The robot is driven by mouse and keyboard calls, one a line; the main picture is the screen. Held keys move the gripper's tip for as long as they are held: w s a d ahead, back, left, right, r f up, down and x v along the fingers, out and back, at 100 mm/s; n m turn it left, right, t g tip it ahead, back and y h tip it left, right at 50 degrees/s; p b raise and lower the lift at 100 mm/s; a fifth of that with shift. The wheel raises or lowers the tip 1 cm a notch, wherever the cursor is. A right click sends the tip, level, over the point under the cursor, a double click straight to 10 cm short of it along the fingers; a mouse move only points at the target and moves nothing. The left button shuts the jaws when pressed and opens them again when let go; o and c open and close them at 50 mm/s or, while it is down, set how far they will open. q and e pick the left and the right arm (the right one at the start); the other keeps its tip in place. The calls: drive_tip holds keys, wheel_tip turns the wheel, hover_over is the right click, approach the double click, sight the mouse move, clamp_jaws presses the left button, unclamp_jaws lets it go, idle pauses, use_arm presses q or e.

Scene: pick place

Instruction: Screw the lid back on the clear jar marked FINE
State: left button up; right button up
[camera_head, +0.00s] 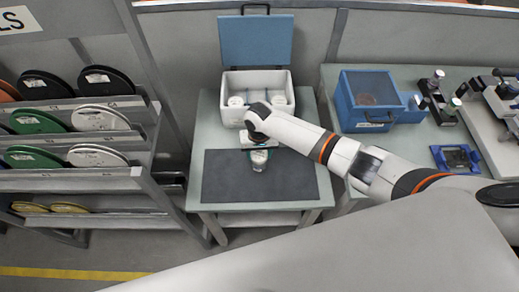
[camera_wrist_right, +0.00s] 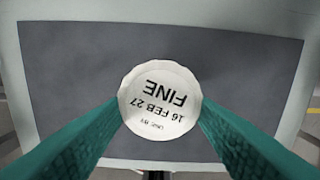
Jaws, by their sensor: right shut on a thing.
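A small clear jar (camera_head: 259,161) with greyish contents stands on the dark mat (camera_head: 222,180), directly below my right gripper (camera_head: 259,150). In the right wrist view, a round white lid (camera_wrist_right: 159,98) marked FINE and 16 FEB 27 sits between my green fingertips. My right gripper is shut on this lid from both sides. The lid hides the jar below it in that view, and I cannot tell whether the lid is seated on the rim. My left gripper is not in view.
A white box (camera_head: 285,77) with an open blue lid (camera_head: 256,40) stands behind the mat, with white-topped containers inside. A blue case (camera_head: 367,98) and instruments are on the right bench. A spool rack (camera_head: 150,180) stands left. The mat around the jar is clear.

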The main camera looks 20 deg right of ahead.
drive_tip(key=shift+r, duration=0.1)
idle(0.3)
drive_tip(key=m+p, duration=0.2)
drive_tip(key=shift+a+r+m, duration=0.1)
drive_tip(key=shift+a+m, duration=0.05)
drive_tip(key=shift+m, duration=0.25)
drive_tip(key=shift+w+m+p, duration=0.1)
drive_tip(key=shift+m+p, duration=0.3)
drive_tip(key=shift+m, duration=0.3)
drive_tip(key=shift+a+m+p, duration=0.1)
drive_tip(key=shift+m+p, duration=0.6)
drive_tip(key=shift+m, duration=0.2)
drive_tip(key=shift+m+p, duration=0.35)
drive_tip(key=shift+m, duration=0.45)
drive_tip(key=shift+w+m, duration=0.1)
drive_tip(key=shift+m, duration=0.2)
